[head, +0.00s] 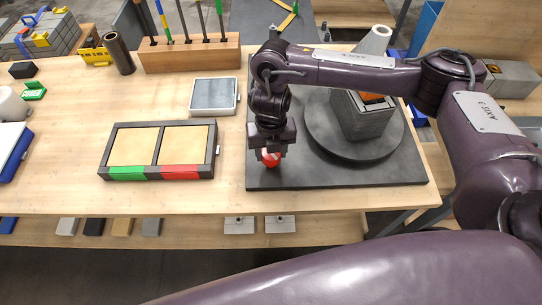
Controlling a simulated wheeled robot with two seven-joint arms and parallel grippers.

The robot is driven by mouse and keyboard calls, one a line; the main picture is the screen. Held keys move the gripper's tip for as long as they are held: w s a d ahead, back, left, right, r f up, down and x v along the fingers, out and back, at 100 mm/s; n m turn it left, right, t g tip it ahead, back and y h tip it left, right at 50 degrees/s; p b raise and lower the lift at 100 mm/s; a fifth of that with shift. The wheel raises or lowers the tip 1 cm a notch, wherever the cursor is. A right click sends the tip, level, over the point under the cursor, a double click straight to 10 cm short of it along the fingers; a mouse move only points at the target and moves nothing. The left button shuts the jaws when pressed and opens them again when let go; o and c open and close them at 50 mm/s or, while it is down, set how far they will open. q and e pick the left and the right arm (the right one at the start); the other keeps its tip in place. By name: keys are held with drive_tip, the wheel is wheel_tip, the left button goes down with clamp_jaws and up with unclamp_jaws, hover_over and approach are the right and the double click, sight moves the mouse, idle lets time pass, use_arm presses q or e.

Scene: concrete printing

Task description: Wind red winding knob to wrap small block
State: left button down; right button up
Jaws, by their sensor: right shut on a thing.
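The red winding knob (271,158) sits near the front left of a dark base plate (340,180). My right gripper (270,150) is directly over the knob, pointing down, and is shut on it. Its fingers hide part of the knob. The small grey block (366,118) stands on a round dark turntable (325,143) on the same plate. An orange patch shows on the top of the block. My right arm passes in front of the block's upper part. My left gripper is not in view.
A two-part tray (159,124) with green and red front labels lies left of the plate. A grey-topped square device (214,95) and a wooden tool rack (190,55) stand behind it. A pale cone (375,40) is behind my right arm. The table's front middle is clear.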

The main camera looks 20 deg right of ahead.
drive_tip(key=shift+n, duration=0.5)
drive_tip(key=n, duration=0.2)
drive_tip(key=shift+f+n+b, duration=0.1)
drive_tip(key=shift+n+b, duration=0.2)
drive_tip(key=shift+b, duration=0.05)
drive_tip(key=shift+n, duration=0.8)
drive_tip(key=o, duration=1.6)
drive_tip(key=shift+o, duration=0.2)
